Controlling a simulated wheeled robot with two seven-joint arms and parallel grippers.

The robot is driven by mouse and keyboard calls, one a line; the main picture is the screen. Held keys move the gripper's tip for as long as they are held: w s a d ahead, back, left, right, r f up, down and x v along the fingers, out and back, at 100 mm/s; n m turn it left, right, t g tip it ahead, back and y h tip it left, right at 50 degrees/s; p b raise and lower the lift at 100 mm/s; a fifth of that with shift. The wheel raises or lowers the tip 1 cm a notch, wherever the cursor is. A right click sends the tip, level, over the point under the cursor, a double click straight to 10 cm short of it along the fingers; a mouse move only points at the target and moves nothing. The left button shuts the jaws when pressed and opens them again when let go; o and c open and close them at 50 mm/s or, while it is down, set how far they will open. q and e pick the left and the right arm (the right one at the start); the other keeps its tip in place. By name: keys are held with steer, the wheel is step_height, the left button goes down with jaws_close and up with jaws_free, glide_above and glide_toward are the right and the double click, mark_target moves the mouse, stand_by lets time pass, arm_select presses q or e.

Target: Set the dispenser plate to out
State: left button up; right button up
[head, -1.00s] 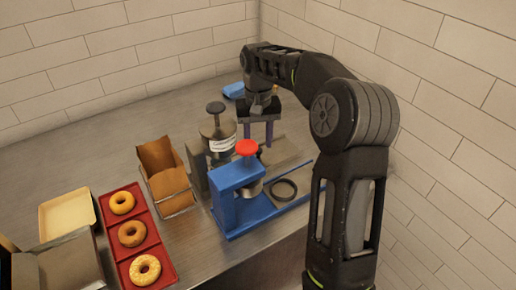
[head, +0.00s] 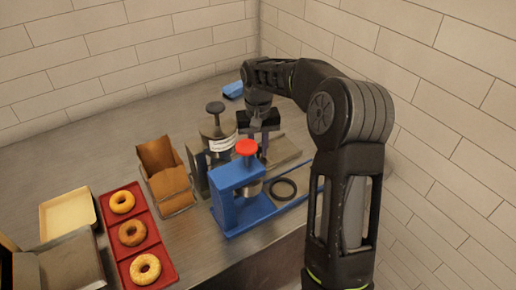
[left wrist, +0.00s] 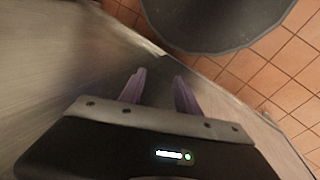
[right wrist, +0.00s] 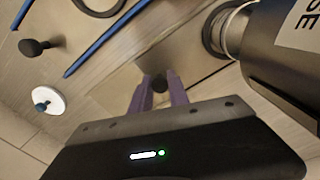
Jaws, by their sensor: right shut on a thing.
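The dispenser (head: 213,126) is a metal canister with a white label and black top knob, standing mid-counter in the head view; its side also shows in the right wrist view (right wrist: 270,60). A flat metal plate (head: 286,150) extends to its right, and also shows in the right wrist view (right wrist: 185,68). My right gripper (right wrist: 158,86) is shut on the plate's small black knob (right wrist: 160,83), with a purple finger on each side. In the head view this gripper (head: 261,143) points down at the plate, its fingertips partly hidden. My left gripper (left wrist: 158,82) is open and empty.
A blue press (head: 237,205) with a red knob (head: 246,147) stands in front of the dispenser, a black ring (head: 283,189) beside it. A tiled wall (head: 430,120) bounds the right.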

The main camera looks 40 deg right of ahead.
jaws_close()
stand_by(0.8)
steer(key=shift+d, duration=0.35)
steer(key=d+p, duration=0.1)
steer(key=d, duration=0.5)
steer(key=s+d+p, duration=0.1)
steer(key=d, duration=0.2)
steer(key=shift+d+r+p, duration=0.1)
steer(key=shift+d+p, duration=0.05)
steer(key=shift+p, duration=0.2)
steer(key=shift+d, duration=0.45)
steer(key=o, duration=0.8)
jaws_free()
steer(key=shift+s+d, duration=0.1)
steer(key=shift+c, duration=0.2)
